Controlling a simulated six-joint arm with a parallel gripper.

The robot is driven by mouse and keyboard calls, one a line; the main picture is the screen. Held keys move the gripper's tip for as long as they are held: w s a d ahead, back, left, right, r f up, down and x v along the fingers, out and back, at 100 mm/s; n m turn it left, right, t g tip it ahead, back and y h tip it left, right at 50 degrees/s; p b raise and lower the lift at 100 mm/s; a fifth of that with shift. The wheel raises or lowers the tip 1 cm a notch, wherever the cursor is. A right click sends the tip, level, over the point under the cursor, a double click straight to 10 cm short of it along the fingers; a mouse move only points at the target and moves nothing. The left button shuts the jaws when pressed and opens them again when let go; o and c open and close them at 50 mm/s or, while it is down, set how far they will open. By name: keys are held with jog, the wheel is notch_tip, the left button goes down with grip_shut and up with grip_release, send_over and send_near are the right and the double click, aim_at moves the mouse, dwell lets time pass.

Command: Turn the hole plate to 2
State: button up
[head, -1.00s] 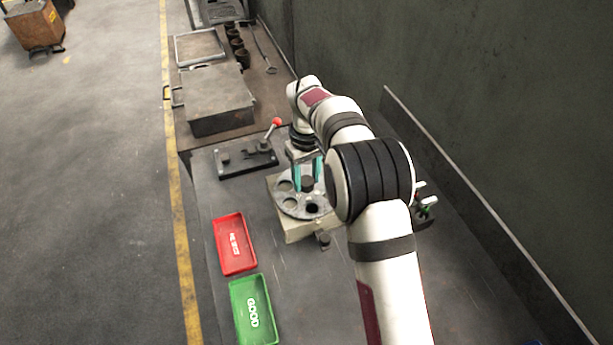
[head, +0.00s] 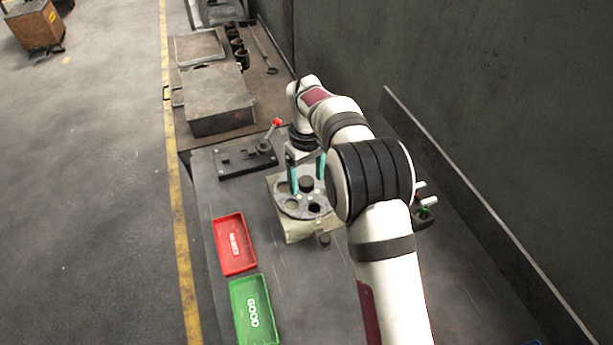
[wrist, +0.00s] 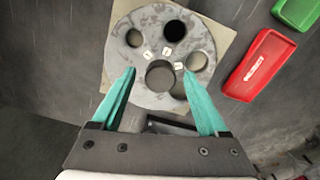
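The hole plate (head: 300,211) is a round grey disc with several holes of differing size, lying flat on a pale square base (head: 291,231). It also shows in the wrist view (wrist: 145,36), with small white number tags too small to read surely. A dark round knob (head: 306,184) stands at its middle; it shows in the wrist view (wrist: 160,75) too. My gripper (head: 307,178) is over the plate with its teal fingers apart, one on each side of the knob; in the wrist view gaps show between fingers and knob. Part of the plate is hidden by my gripper.
A red tray (head: 233,245) and a green tray (head: 254,310) marked GOOD lie left of the base. A black fixture with a red-knobbed lever (head: 246,162) stands behind. A dark wall (head: 450,100) runs along the right.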

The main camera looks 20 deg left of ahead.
aim_at(306, 181)
notch_tip(306, 181, up, 16)
dwell(0.5)
jog(key=shift+f, duration=0.1)
jog(key=s+d+r+m, duration=0.3)
jog(key=s+d+m, duration=0.15)
jog(key=d, duration=0.45)
jog(key=s+d+r+m, duration=0.2)
jog(key=s+d+m, duration=0.25)
jog(key=d, duration=0.55)
jog(key=s+d+f+m, duration=0.3)
jog(key=s, duration=0.3)
jog(key=s+d+f+m+y, duration=0.1)
jog(key=s+d+f+m, duration=0.1)
jog(key=s, duration=0.5)
jog(key=s+d+f+m, duration=0.3)
jog(key=s, duration=0.3)
jog(key=shift+s+d+f+m+y, duration=0.3)
jog(key=shift+d+y, duration=0.1)
